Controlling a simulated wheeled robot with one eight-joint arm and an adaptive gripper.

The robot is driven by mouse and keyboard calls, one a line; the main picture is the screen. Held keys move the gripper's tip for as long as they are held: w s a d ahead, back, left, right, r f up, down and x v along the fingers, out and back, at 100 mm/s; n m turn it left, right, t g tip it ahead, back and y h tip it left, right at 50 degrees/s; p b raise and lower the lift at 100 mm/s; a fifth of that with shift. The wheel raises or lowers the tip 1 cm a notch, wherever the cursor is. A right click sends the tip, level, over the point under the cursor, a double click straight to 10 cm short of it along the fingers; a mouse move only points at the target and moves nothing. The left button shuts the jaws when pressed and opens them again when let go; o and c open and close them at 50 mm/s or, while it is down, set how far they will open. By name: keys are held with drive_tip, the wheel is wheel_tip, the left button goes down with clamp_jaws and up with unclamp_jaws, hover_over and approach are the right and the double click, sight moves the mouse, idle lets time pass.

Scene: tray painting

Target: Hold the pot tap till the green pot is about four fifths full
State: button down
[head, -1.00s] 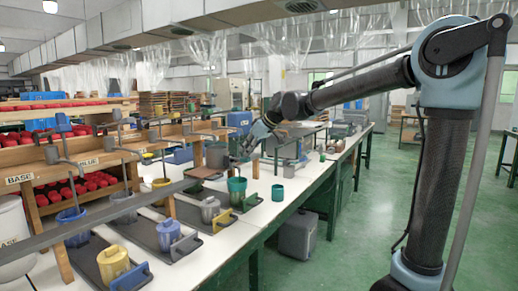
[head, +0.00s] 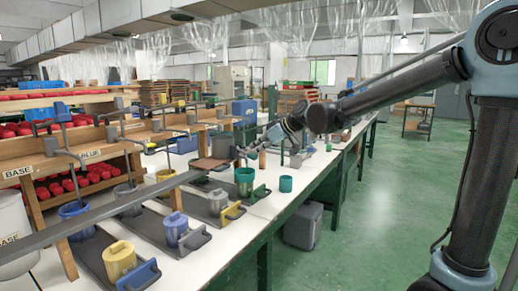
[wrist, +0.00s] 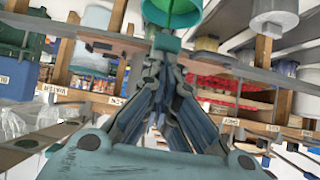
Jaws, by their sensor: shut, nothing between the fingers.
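The green pot (head: 244,188) stands on a dark tray under the bench's pipework, near the far end of the row. In the wrist view the green pot (wrist: 172,10) is cut off by the top edge, and I cannot tell its fill level. My gripper (head: 241,153) is just above the pot, beside the thin tap pipe, and appears apart from the pot. I cannot tell whether it touches the tap. In the wrist view its fingers (wrist: 164,60) are closed together with nothing between them. The tap itself is too small to make out clearly.
A separate small green cup (head: 285,184) stands right of the pot. Nearer me are a blue-grey pot (head: 176,231), a grey pot (head: 218,203) and a yellow pot (head: 119,262) on handled trays. A long grey rail (head: 130,202) crosses in front.

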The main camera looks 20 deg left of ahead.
drive_tip(key=shift+d, duration=0.1)
drive_tip(key=a+r+v, duration=0.1)
drive_tip(key=v, duration=1.2)
drive_tip(key=shift+r, duration=0.2)
drive_tip(key=shift+w, duration=0.15)
